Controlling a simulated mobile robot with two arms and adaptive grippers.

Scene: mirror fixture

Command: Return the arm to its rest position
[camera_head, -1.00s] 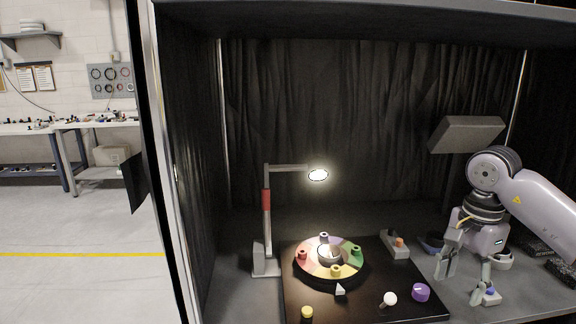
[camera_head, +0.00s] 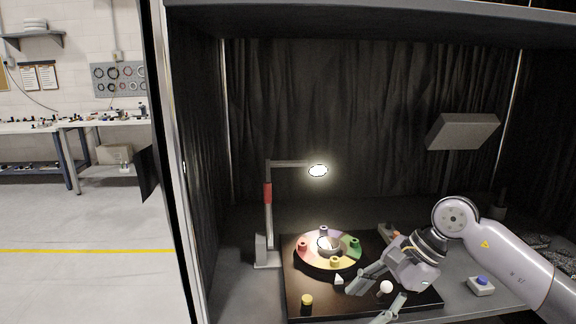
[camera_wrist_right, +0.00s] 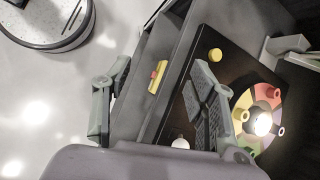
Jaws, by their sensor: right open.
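My right arm comes in from the right in the head view. My right gripper (camera_head: 376,298) is open and empty, low over the front right of the black board (camera_head: 308,289), with its fingers pointing down and left. A white ball (camera_head: 386,287) shows close by its fingers; I cannot tell whether they touch. In the right wrist view the two fingers of the right gripper (camera_wrist_right: 160,108) are wide apart, with the board's edge and cabinet front beyond them. My left gripper is in neither view.
A lit lamp (camera_head: 268,215) stands left of a coloured round tray (camera_head: 312,262). A yellow knob (camera_head: 307,300) and a white wedge (camera_head: 339,280) sit on the board. A grey box with a blue button (camera_head: 481,286) lies right. A grey panel (camera_head: 462,131) stands behind.

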